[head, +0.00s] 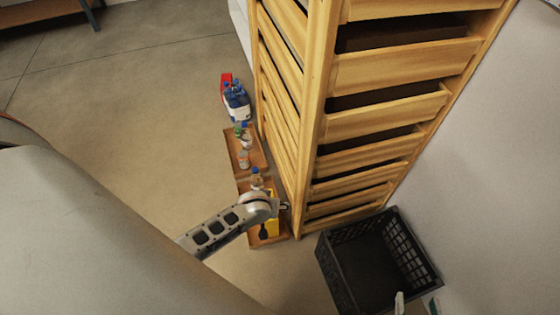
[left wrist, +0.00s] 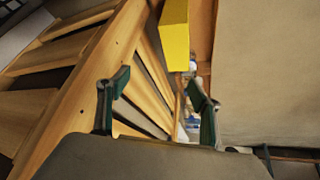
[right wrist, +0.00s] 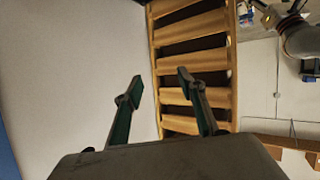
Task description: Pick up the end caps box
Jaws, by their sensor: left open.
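A yellow box (head: 272,228) stands at the near end of a low wooden tray (head: 278,241), partly hidden by my left arm. No label is readable, so I cannot tell whether it is the end caps box. In the left wrist view the yellow box (left wrist: 175,35) is large, beyond the fingertips. My left gripper (left wrist: 158,88) is open and empty, with the box apart from its fingers. In the head view my left wrist hides most of that gripper. My right gripper (right wrist: 158,84) is open and empty; its fingertips (head: 416,302) show at the bottom of the head view.
A tall wooden drawer rack (head: 390,75) stands right beside the tray. Small bottles (head: 244,160) stand on the tray, and a blue and white container (head: 236,103) is behind it. A black crate (head: 340,275) is at the lower right, near the wall. The floor left of the tray is clear.

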